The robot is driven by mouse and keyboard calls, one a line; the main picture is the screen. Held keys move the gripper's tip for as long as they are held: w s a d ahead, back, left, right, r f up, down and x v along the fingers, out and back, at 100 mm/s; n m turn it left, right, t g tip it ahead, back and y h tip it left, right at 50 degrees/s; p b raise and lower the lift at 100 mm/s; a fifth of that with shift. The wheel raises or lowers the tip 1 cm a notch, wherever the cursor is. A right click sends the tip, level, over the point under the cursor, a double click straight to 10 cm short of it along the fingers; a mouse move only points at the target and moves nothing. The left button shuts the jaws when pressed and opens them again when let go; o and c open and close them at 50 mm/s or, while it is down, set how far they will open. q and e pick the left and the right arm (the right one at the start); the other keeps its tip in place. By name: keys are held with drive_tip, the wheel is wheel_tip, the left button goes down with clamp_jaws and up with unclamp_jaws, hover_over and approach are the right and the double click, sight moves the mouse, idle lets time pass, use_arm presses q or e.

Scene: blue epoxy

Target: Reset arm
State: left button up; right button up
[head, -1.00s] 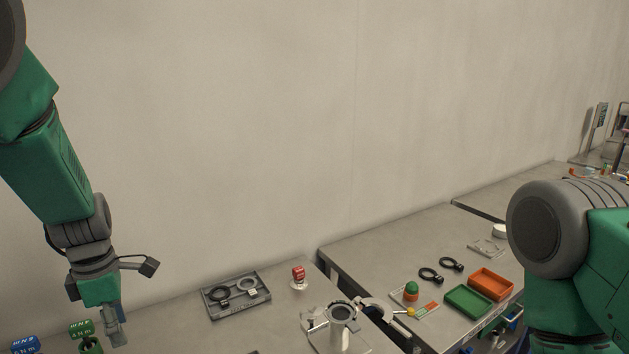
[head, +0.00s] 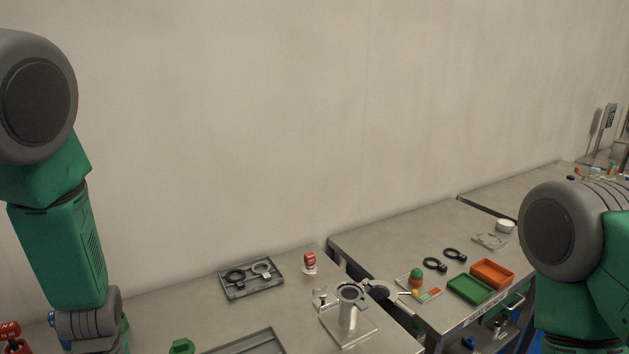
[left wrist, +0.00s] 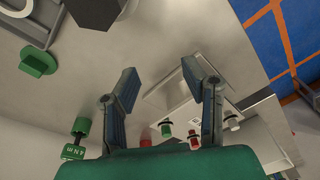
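My left arm hangs down at the left of the head view, and its gripper is below the picture there. In the left wrist view my left gripper (left wrist: 160,72) is open, with its two fingers apart and nothing held between them. The bench surface shows beyond the fingers. My right arm shows at the right edge of the head view, but its gripper is out of view.
A grey tray with two rings (head: 228,293), a red-topped piece (head: 309,260) and a ring stand (head: 349,318) are on the near bench. A green tray (head: 470,290) and an orange tray (head: 492,274) are on the right bench. A green-capped piece (left wrist: 38,62) lies left of the fingers.

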use_arm(q)
drive_tip(key=s+f+m, duration=0.1)
drive_tip(key=s+f, duration=0.1)
drive_tip(key=s+f+m, duration=0.2)
drive_tip(key=s, duration=0.1)
drive_tip(key=s+f+m, duration=0.2)
drive_tip(key=shift+s+d, duration=0.3)
drive_tip(key=s+f+m, duration=0.1)
drive_tip(key=s+d+m, duration=0.1)
drive_tip(key=s, duration=0.1)
drive_tip(key=s+f+m, duration=0.1)
drive_tip(key=shift+s+d+f, duration=0.15)
drive_tip(key=shift+d+f, duration=0.1)
drive_tip(key=shift+f, duration=0.1)
drive_tip(key=s+d+f+m+h, duration=0.1)
drive_tip(key=s+d+m, duration=0.3)
drive_tip(key=s+m, duration=0.15)
drive_tip(key=s+d+f+m, duration=0.1)
drive_tip(key=s+d+m, duration=0.25)
drive_tip(key=s, duration=0.35)
drive_tip(key=w+f+b, duration=0.2)
drive_tip(key=f+b, duration=0.6)
drive_tip(key=w+f+m+t+b, duration=0.1)
drive_tip(key=f+b, duration=0.8)
drive_tip(key=shift+w, duration=0.35)
use_arm(e)
wheel_tip(320, 180, down, 17)
drive_tip(key=d, duration=0.1)
drive_tip(key=shift+s+d, duration=0.15)
